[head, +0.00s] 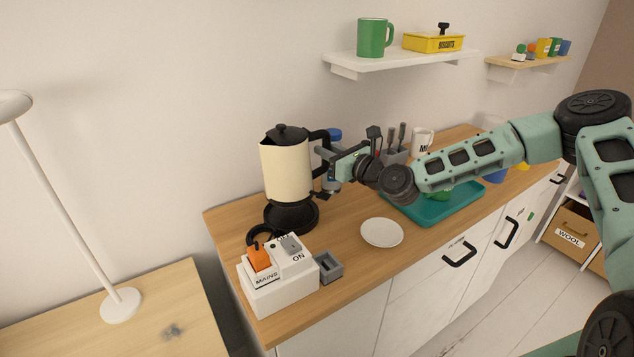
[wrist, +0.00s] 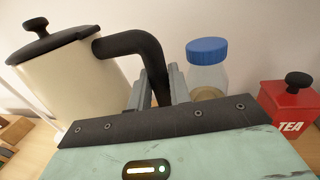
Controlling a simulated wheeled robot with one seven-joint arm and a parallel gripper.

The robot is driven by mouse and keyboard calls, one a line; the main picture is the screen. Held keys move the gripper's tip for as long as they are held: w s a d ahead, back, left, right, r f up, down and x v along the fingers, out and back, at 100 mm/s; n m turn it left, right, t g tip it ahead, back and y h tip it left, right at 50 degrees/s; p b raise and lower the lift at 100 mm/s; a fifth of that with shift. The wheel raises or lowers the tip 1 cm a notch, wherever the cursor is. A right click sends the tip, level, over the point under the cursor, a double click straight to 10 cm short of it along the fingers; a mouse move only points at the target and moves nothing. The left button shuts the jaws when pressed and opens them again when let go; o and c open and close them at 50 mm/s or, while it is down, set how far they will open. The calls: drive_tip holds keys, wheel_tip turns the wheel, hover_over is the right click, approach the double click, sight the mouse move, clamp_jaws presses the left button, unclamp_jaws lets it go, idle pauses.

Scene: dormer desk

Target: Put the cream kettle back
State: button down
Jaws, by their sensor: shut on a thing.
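The cream kettle (head: 286,168) has a black lid and a black handle. It is upright over the round black kettle base (head: 291,217) on the worktop; I cannot tell whether it touches the base or hovers just above it. My gripper (head: 322,160) is at the kettle's right side, shut on the black handle. In the wrist view the kettle (wrist: 72,78) fills the left, and its handle (wrist: 135,44) curves down between my gripper's fingers (wrist: 160,88). The lower handle is hidden behind my gripper.
A white plate (head: 382,232), a small grey tray (head: 329,267) and a teal tray (head: 432,211) are nearby. A blue-lidded jar (wrist: 208,68) and a red tea tin (wrist: 290,108) stand behind my gripper.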

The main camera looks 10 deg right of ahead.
drive_tip(key=shift+f+p, duration=0.5)
drive_tip(key=shift+f, duration=2.65)
drive_tip(key=shift+f, duration=0.2)
drive_tip(key=c, duration=1.3)
unclamp_jaws()
drive_tip(key=shift+r, duration=0.15)
drive_tip(key=b+v, duration=0.3)
drive_tip(key=v, duration=0.9)
drive_tip(key=shift+b, duration=0.3)
